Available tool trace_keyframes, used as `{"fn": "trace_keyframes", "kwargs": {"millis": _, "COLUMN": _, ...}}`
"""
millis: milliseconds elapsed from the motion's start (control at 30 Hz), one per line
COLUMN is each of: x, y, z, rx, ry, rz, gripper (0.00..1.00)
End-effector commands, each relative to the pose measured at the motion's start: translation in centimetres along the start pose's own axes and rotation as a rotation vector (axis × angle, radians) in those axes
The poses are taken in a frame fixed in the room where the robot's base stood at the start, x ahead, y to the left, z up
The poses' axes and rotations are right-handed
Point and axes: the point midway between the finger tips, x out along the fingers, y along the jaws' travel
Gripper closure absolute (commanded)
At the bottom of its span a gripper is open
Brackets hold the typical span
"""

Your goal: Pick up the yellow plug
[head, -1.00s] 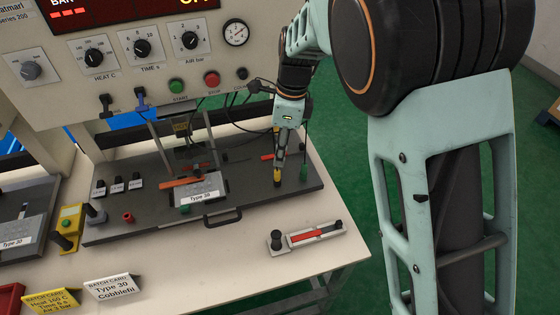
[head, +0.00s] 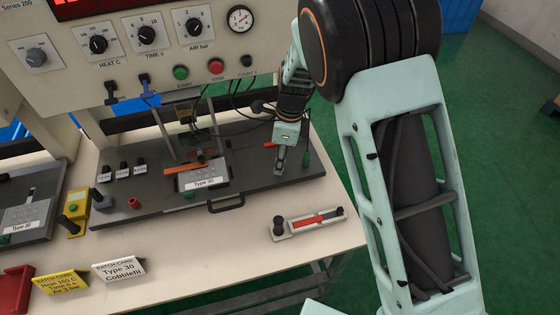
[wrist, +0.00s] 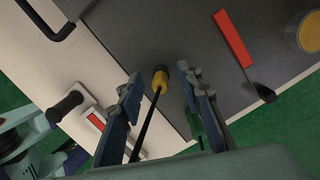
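The yellow plug (wrist: 160,78) shows in the wrist view with a black cable running from it toward my palm. It stands at the edge of the dark base plate (wrist: 130,25). My gripper (wrist: 158,80) is open, one blue-grey finger on each side of the plug, with gaps visible on both sides. In the head view my gripper (head: 279,172) points down over the right part of the plate and hides the plug. I cannot tell how far the fingertips are above the plate.
A green plug (head: 305,157) stands close on the right of my gripper. A red bar tool (wrist: 233,38) lies beyond. A black handle (head: 226,205), a Type 30 plate (head: 203,181) and a red gauge in a holder (head: 315,220) are nearby. The control panel (head: 120,75) rises behind.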

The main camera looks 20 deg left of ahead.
Motion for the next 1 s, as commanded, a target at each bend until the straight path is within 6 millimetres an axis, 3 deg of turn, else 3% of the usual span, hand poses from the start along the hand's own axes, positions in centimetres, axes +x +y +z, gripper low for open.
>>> {"fn": "trace_keyframes", "kwargs": {"millis": 33, "x": 0.0, "y": 0.0, "z": 0.0, "rx": 0.000, "ry": 0.000, "rz": 0.000, "gripper": 0.68}}
{"fn": "trace_keyframes", "kwargs": {"millis": 333, "x": -0.1, "y": 0.0, "z": 0.0, "rx": 0.000, "ry": 0.000, "rz": 0.000, "gripper": 1.00}}
{"fn": "trace_keyframes", "kwargs": {"millis": 767, "x": -0.8, "y": -0.1, "z": 0.1, "rx": -0.001, "ry": -0.001, "rz": -0.002, "gripper": 1.00}}
{"fn": "trace_keyframes", "kwargs": {"millis": 933, "x": -2.9, "y": -0.2, "z": 0.5, "rx": -0.001, "ry": -0.003, "rz": -0.006, "gripper": 1.00}}
{"fn": "trace_keyframes", "kwargs": {"millis": 1000, "x": -4.0, "y": 0.7, "z": 0.9, "rx": -0.004, "ry": -0.002, "rz": -0.003, "gripper": 1.00}}
